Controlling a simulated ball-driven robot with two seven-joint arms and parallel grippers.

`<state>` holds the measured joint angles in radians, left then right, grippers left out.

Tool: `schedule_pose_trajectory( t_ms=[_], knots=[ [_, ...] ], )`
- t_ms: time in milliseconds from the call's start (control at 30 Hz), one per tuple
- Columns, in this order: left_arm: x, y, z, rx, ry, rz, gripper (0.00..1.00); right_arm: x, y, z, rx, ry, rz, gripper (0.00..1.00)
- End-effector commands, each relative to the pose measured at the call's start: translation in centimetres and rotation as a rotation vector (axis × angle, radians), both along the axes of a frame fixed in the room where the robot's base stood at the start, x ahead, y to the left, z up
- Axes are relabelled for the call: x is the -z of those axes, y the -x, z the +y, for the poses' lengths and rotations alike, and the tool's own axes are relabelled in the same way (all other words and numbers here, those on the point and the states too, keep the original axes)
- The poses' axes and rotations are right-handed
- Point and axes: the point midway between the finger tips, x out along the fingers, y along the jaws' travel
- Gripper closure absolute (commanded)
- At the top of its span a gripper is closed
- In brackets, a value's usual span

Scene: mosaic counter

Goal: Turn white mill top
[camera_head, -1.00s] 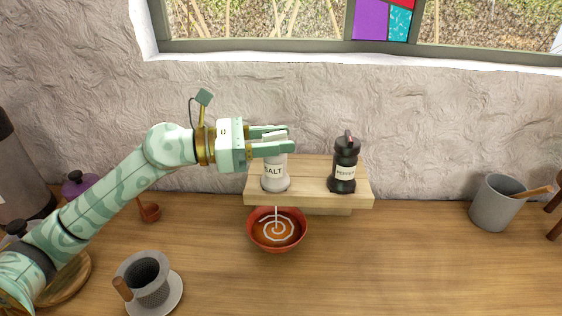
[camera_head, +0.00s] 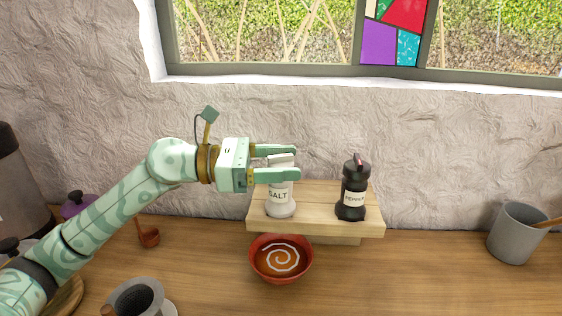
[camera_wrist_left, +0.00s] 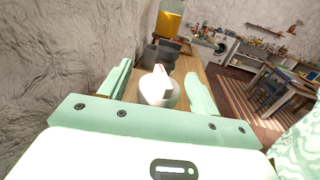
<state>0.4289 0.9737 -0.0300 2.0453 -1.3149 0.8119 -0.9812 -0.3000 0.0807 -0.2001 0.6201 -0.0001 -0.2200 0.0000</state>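The white mill labelled SALT (camera_head: 280,202) stands upright on the wooden riser (camera_head: 315,229). My left gripper (camera_head: 298,162) is at its top, one finger on each side. The fingers are spread, with the white top (camera_head: 281,160) showing between them. In the left wrist view the white mill (camera_wrist_left: 157,90) sits between the two fingers, with clear gaps on both sides. The black mill labelled PEPPER (camera_head: 351,196) stands to the right on the same riser. My right gripper is not in view.
A red bowl (camera_head: 256,263) with orange soup and a white spiral sits in front of the riser. A grey cup (camera_head: 512,235) stands far right, a dark mesh-like cup (camera_head: 135,298) front left. A wall and window are behind. Counter right of the bowl is clear.

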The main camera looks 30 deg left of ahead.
Motion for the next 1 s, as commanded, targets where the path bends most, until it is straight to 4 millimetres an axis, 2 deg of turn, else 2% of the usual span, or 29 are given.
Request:
schedule_pose_trajectory(
  t_ms=[167,333,600,833,1000],
  knots=[
    [-0.7,0.0,0.0,0.0,0.0,-0.002,0.37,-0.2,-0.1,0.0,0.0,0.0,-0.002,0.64],
    [-3.9,0.2,0.0,0.0,-0.004,-0.007,0.37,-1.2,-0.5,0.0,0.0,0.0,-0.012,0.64],
    [-10.0,5.1,-2.5,0.002,-0.006,-0.007,0.37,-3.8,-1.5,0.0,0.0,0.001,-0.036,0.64],
    [-12.1,10.4,-5.1,0.003,-0.006,-0.002,0.37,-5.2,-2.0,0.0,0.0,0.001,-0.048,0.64],
    [-13.3,12.0,-5.9,0.001,-0.001,-0.001,0.37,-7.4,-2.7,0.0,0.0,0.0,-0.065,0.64]
  ],
)
